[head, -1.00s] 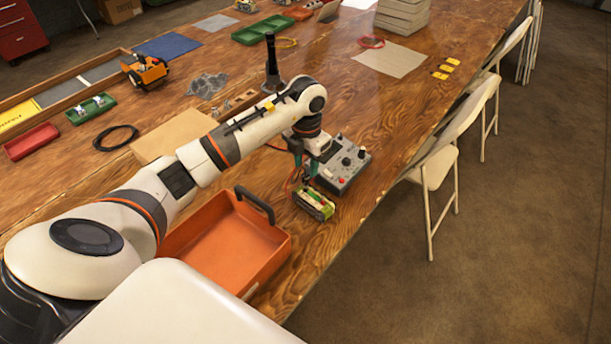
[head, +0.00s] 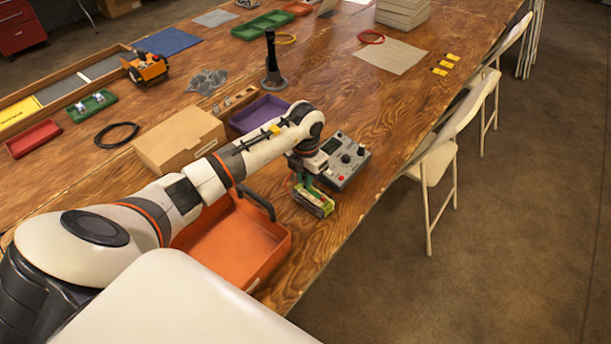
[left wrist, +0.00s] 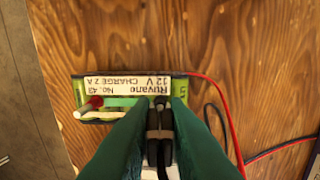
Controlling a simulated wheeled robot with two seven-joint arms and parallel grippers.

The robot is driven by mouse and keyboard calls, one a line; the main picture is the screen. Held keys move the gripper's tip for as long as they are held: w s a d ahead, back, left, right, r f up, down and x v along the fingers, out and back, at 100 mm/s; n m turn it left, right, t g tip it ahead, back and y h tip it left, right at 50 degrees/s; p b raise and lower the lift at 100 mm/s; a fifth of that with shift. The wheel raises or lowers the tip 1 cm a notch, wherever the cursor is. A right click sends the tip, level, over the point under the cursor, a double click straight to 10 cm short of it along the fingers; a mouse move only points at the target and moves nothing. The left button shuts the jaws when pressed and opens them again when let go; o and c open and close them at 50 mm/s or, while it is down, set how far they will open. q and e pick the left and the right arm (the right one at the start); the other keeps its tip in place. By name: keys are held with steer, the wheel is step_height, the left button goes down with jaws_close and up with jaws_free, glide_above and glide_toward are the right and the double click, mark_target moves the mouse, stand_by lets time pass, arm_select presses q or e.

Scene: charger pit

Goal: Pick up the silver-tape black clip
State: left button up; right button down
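A green battery (head: 313,199) stands on the wooden table near its right edge. In the left wrist view the battery (left wrist: 125,84) has a white label, a red terminal post (left wrist: 95,103) and a black post (left wrist: 160,102). A black clip (left wrist: 160,148) with a grey-silver band sits at the black post. My left gripper (left wrist: 160,118) has its green fingers close against both sides of this clip; the finger pads hide its sides. In the head view my left gripper (head: 306,179) is over the battery. My right gripper is not in view.
A grey charger box (head: 345,160) with knobs is just beyond the battery. An orange tray (head: 235,245) stands left of it, with a cardboard box (head: 178,140) and purple tray (head: 258,112) behind. Red and black leads (left wrist: 232,125) run right of the battery.

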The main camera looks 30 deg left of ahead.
arm_select(q)
steer(key=shift+r, duration=0.1)
steer(key=shift+c, duration=0.3)
step_height(320, 180, up, 10)
steer(key=shift+f+b, duration=0.1)
steer(key=shift+b, duration=0.6)
